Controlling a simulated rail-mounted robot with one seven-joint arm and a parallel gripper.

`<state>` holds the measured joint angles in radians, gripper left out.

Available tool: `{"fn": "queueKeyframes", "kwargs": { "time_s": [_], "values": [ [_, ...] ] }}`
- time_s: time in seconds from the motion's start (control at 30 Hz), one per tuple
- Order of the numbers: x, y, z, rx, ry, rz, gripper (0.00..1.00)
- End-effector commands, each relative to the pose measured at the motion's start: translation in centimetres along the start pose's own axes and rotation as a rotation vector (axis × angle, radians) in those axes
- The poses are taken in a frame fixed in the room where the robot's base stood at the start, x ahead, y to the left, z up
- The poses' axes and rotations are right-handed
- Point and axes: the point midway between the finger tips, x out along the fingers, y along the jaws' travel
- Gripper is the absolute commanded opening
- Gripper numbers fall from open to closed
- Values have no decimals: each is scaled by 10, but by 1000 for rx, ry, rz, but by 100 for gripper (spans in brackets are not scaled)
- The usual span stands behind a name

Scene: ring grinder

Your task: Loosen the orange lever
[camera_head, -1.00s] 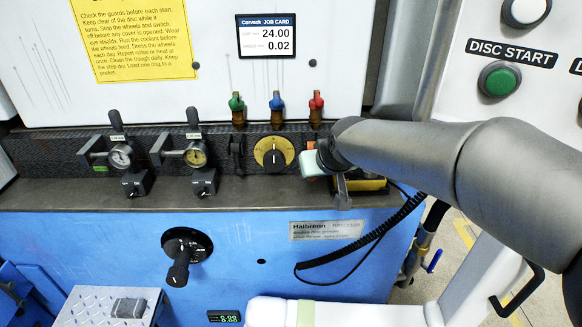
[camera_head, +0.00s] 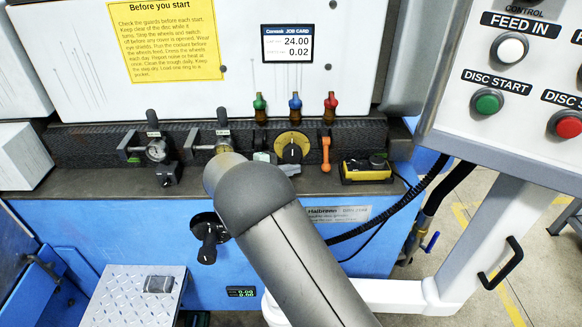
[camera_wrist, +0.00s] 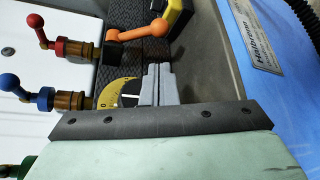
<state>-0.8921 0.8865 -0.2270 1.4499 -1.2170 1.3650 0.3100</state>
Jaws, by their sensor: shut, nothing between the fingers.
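The orange lever (camera_head: 326,155) is on the machine's black ledge, right of the yellow dial, and hangs downward in the head view. In the wrist view the orange lever (camera_wrist: 135,33) shows near the top, with a round knob at its right end. My gripper (camera_wrist: 158,70) is shut and empty, its tips in front of the dial area and apart from the lever. In the head view my arm mostly hides the gripper; a pale green part of it (camera_head: 264,157) shows left of the dial.
The yellow dial (camera_head: 292,147) is beside the lever. A yellow-black device (camera_head: 366,169) sits right of it. Green (camera_head: 260,104), blue (camera_head: 295,101) and red (camera_head: 330,101) valve handles stand above. A button panel (camera_head: 505,95) overhangs at right.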

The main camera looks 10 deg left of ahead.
Motion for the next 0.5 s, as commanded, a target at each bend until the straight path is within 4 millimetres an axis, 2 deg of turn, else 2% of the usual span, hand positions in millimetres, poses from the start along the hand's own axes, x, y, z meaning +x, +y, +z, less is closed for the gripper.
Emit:
{"fn": "queueKeyframes", "kwargs": {
  "time_s": [0.3, 0.5],
  "values": [
    [59, 1, 2, 0, -1, -5, 0],
    [78, 0, 0, -1, 1, -4, 0]
  ]
}}
